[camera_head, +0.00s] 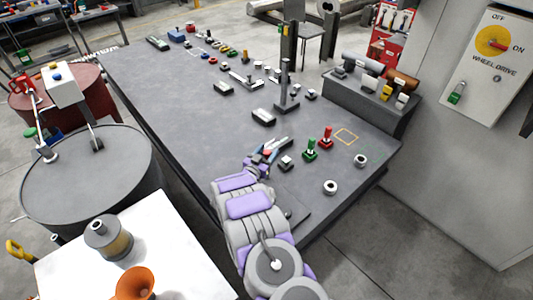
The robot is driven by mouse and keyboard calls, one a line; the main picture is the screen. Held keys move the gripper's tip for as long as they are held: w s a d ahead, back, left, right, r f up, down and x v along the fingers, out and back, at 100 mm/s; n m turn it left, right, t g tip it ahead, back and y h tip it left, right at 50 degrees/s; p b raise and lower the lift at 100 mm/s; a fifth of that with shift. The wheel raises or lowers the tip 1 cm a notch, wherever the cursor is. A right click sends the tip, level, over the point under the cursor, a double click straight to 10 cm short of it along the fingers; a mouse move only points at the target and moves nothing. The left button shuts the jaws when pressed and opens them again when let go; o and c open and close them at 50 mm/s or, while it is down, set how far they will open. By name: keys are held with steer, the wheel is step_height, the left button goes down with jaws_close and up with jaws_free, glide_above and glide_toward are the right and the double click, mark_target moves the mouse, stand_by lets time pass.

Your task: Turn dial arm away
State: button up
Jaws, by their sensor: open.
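A yellow round dial (493,41) with a red arm is on a white panel at the upper right. The panel reads OFF above the dial, ON to its right and WHEEL DRIVE below. The red arm lies roughly across the dial, pointing toward ON. My gripper (277,147) is open above the dark worktable, far to the left of the dial and apart from it. No held thing shows between its fingers. My purple and grey arm covers part of the table's near edge.
Green (310,150) and red (327,137) pieces stand just right of my gripper, with a small block (286,163) close by. A dark post (287,88) rises behind. Two barrels, one grey (88,185) and one red (85,93), stand left. Floor is clear at lower right.

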steer(key=shift+c, duration=0.4)
jaws_close()
steer(key=shift+r, duration=0.1)
